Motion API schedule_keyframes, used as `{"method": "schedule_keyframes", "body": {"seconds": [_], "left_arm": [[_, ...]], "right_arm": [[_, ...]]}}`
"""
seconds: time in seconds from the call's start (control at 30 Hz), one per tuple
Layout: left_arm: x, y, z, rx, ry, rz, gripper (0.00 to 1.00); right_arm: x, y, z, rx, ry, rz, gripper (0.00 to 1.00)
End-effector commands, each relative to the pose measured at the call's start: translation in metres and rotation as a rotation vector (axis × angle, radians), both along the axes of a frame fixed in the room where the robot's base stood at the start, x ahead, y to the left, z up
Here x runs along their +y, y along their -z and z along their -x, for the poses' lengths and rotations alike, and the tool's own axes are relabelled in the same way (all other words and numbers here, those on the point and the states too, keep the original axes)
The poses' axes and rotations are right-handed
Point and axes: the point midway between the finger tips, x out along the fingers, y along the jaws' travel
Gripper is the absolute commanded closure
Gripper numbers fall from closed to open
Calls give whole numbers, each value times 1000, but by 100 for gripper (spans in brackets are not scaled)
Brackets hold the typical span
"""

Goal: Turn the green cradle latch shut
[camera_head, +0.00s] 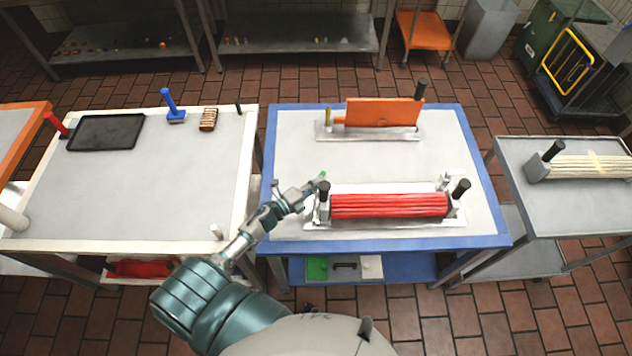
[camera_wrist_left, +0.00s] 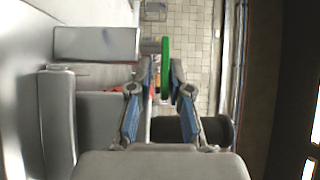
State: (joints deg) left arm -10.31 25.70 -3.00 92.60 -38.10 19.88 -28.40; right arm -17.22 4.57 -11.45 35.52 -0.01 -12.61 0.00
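The green latch (camera_head: 322,176) is a small green lever at the left end of the grey cradle (camera_head: 318,221), beside a black knob. The cradle holds a bundle of red rods (camera_head: 390,206). My left gripper (camera_head: 312,187) reaches the latch from the lower left. In the left wrist view, the green latch (camera_wrist_left: 166,68) stands between the two fingertips of my left gripper (camera_wrist_left: 164,78). The fingers are apart, with a narrow gap beside the latch; whether either touches it is hard to tell. My right gripper is not in view.
Black knobs (camera_head: 324,191) (camera_head: 461,190) rise at both cradle ends. Behind it, an orange panel (camera_head: 384,112) stands on a grey plate on the blue-edged table (camera_head: 480,165). A white-edged table (camera_head: 150,190) with a black tray (camera_head: 105,132) is at left, mostly clear.

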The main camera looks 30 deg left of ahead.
Motion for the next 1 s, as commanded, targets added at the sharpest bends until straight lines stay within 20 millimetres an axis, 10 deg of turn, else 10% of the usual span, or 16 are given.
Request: {"method": "schedule_keyframes", "body": {"seconds": [0.33, 1.0], "left_arm": [[5, -1, 9, -2, -2, 1, 81], [45, 1, 110, 0, -1, 1, 81]], "right_arm": [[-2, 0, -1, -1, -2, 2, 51], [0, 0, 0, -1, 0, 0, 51]]}}
